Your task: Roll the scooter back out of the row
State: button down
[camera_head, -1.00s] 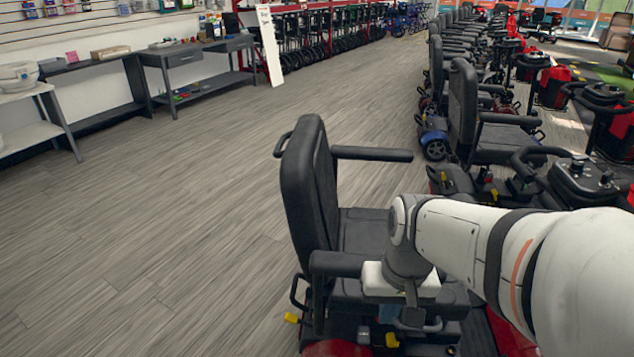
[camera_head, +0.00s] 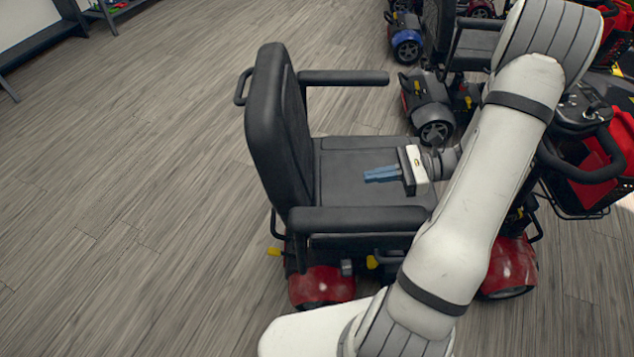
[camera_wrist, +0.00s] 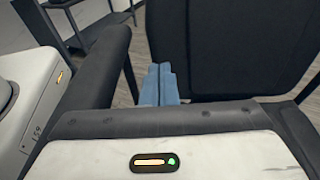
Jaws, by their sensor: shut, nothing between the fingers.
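The scooter has a black seat with a tall backrest (camera_head: 278,130), two armrests (camera_head: 343,78) and red body covers (camera_head: 322,285). In the wrist view the shut fingers (camera_wrist: 160,85) show in front of the dark backrest (camera_wrist: 235,45), with a gap that I cannot judge. My arm hides part of the scooter's front and its tiller.
Another scooter with a blue cover (camera_head: 407,46) stands in the row behind, near a dark scooter rear (camera_head: 430,105). A red basket (camera_head: 590,170) is at the right. A shelf table (camera_head: 105,12) stands top left. The floor on the left is clear.

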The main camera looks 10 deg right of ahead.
jog(key=b, duration=0.4)
send_near(303, 196)
jog(key=shift+t, duration=0.3)
jog(key=x, duration=0.2)
jog(key=b+x, duration=0.1)
jog(key=x, duration=0.3)
jog(key=shift+s+a+f, duration=0.1)
jog(key=shift+a+f, duration=0.2)
jog(key=shift+f, duration=0.05)
